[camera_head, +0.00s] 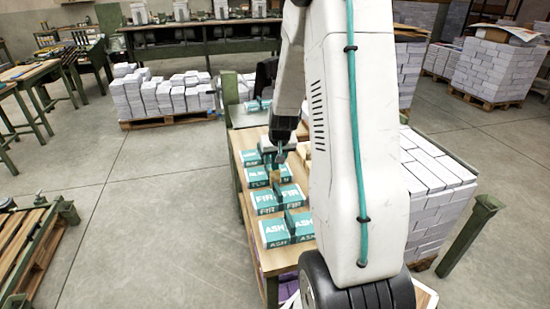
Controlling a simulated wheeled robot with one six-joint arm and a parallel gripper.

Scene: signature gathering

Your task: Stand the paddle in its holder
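My gripper (281,157) is small in the head view, low over the far part of a narrow wooden table (252,236). It is close to the teal and white boxes there. I cannot tell whether its fingers are open or shut, or whether they hold anything. I cannot make out a paddle or its holder. My large white arm link covers the right side of the table and may hide them.
Teal and white boxes labelled FIR (265,201) and ASH (274,232) stand in rows on the table. Stacked white bundles (438,185) stand to the right, beside a green post (468,235).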

